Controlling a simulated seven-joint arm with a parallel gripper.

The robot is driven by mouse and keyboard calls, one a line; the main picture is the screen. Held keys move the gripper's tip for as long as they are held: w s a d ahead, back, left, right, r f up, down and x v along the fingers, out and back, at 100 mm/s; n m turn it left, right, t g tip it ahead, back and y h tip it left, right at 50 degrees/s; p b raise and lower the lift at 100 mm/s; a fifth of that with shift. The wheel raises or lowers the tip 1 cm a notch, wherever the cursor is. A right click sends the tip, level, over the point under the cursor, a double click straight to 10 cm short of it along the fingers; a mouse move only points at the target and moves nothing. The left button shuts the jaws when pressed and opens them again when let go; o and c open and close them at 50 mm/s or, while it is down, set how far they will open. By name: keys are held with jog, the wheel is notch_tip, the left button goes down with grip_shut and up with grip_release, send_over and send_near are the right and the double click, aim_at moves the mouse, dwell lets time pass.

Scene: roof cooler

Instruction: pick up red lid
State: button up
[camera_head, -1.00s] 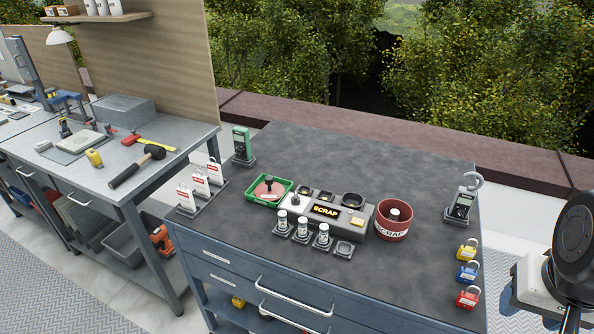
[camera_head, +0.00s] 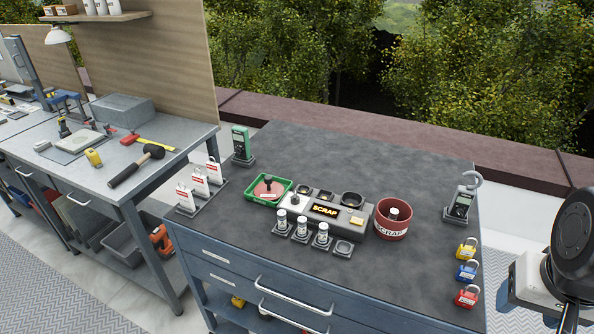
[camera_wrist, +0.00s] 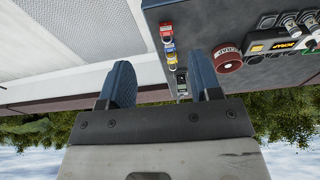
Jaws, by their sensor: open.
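The head view shows only part of my arm at the right edge, not the fingertips. The lid cannot be made out in the wrist view.
Right of the lid stand the SCRAP console (camera_head: 325,211) and a red SCRAP bin (camera_head: 393,221). Small jars on stands (camera_head: 301,228) are in front. Yellow, blue and red padlocks (camera_head: 466,273) and a meter (camera_head: 460,205) line the right side. A green meter (camera_head: 241,145) stands behind left.

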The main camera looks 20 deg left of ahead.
jog(key=w+a+m+g+y, duration=0.2)
jog(key=w+a+m+y, duration=0.15)
jog(key=w+a, duration=0.85)
jog(key=m+g+y, duration=0.4)
jog(key=m+y, duration=0.2)
send_near(269, 177)
jog(key=s+d+r, duration=0.3)
jog(key=d, duration=0.4)
jog(key=s+d+r, duration=0.3)
jog(key=d+r, duration=0.1)
jog(key=d, duration=0.3)
jog(key=w+a+f+m+y, duration=0.1)
jog(key=a+f, duration=0.2)
jog(key=a, duration=0.2)
jog(key=w+a+f+m+g+y, duration=0.1)
jog(key=w+a+f, duration=0.1)
jog(key=a+f, duration=0.2)
jog(key=w+a+f+m+y, duration=0.1)
jog(key=w+a+f, duration=0.1)
jog(key=a+f, duration=0.2)
jog(key=shift+w+a+m+g, duration=0.15)
jog(key=shift+a+m+g, duration=0.25)
jog(key=shift+a, duration=1.1)
jog(key=shift+w+a+f, duration=0.1)
jog(key=shift+a+f, duration=0.05)
jog(key=shift+a, duration=0.15)
jog(key=shift+x, duration=1.25)
